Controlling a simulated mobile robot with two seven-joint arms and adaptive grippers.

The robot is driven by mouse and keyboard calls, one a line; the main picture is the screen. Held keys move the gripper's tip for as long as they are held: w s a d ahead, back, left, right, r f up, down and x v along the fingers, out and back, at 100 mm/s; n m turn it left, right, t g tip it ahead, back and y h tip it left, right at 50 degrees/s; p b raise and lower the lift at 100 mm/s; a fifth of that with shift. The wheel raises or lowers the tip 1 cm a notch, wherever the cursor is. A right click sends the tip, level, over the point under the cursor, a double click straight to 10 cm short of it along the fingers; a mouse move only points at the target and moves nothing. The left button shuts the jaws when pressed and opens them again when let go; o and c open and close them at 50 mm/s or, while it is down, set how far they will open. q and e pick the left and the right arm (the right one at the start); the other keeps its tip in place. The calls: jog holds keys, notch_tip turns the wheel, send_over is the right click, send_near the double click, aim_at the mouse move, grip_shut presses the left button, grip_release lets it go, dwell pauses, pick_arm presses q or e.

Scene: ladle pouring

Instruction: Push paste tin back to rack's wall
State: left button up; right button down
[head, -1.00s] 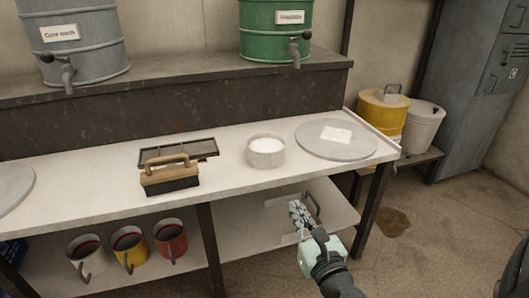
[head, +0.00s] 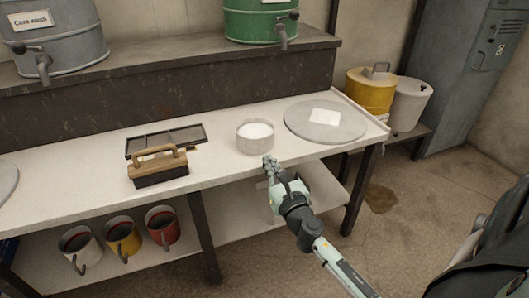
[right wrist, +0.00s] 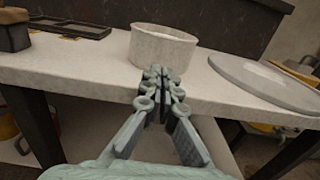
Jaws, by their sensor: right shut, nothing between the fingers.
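The paste tin (head: 255,138), a short round pale grey tin with white contents, stands upright on the white worktop. It also shows in the right wrist view (right wrist: 162,50). The rack's dark wall (head: 200,102) rises along the back of the worktop, with a strip of bare top between it and the tin. My right gripper (head: 270,165) is shut and empty at the worktop's front edge, just in front of the tin. In the right wrist view its fingertips (right wrist: 160,80) point at the tin's lower front; I cannot tell whether they touch. My left gripper is out of view.
A wooden-handled brush (head: 158,167) and a dark tray (head: 166,139) lie left of the tin. A round grey lid (head: 310,128) with a white paper lies to its right. Several mugs (head: 123,239) hang or stand below the worktop.

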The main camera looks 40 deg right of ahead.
aim_at(257, 141)
jog(key=shift+x, duration=2.05)
jog(key=x, duration=0.7)
